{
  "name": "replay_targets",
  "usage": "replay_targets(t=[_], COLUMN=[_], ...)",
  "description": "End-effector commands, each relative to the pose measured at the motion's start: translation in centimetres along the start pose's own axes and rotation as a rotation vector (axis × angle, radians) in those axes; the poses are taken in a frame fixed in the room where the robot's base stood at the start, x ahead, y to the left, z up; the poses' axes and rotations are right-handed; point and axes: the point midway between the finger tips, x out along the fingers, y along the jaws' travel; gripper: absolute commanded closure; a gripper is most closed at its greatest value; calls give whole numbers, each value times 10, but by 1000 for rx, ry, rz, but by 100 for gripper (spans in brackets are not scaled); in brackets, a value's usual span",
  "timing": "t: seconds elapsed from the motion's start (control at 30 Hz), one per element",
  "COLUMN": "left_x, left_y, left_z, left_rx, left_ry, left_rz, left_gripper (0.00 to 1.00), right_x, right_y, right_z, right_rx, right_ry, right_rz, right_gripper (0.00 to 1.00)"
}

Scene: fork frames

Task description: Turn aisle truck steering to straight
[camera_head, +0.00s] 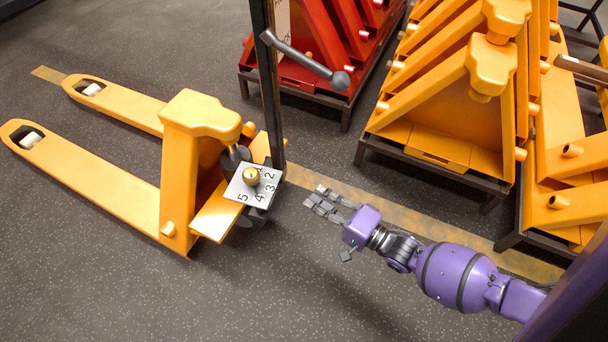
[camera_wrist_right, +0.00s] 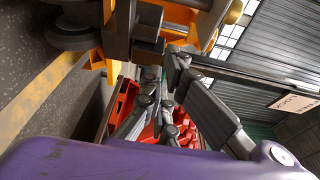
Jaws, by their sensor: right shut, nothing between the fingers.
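The yellow pallet truck (camera_head: 100,185) stands at the left of the head view, its two forks pointing to the upper left. A dark upright tiller bar (camera_head: 269,95) rises at its near end, with a grey handle bar (camera_head: 300,58) ending in a dark knob. My right gripper (camera_head: 323,200) is shut and empty, to the right of the plate and tiller, apart from both. The right wrist view shows its fingers (camera_wrist_right: 164,78) close below the truck's parts. My left gripper is out of view.
Red frames (camera_head: 325,60) stand on a dark stand behind the tiller. Yellow frames (camera_head: 440,125) on dark stands fill the right side. A worn yellow floor stripe (camera_head: 400,220) runs under my right arm. The grey floor (camera_head: 120,285) at the front left is clear.

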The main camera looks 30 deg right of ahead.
Motion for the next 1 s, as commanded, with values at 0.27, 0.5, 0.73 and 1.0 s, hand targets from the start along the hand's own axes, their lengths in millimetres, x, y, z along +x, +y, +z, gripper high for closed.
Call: replay_targets(t=[0.27,0.5,0.73,1.0], left_x=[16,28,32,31], left_y=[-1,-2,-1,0], left_z=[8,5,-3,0], left_rx=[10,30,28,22], left_ry=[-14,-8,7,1], left_rz=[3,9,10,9], left_gripper=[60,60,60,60], right_x=[59,91,96,96], right_y=[2,2,1,0], right_z=[0,17,36,39], right_rx=[0,4,-1,-2], right_ry=[1,1,2,2], right_rz=[-3,-1,0,0], right_gripper=[100,100,100,100])
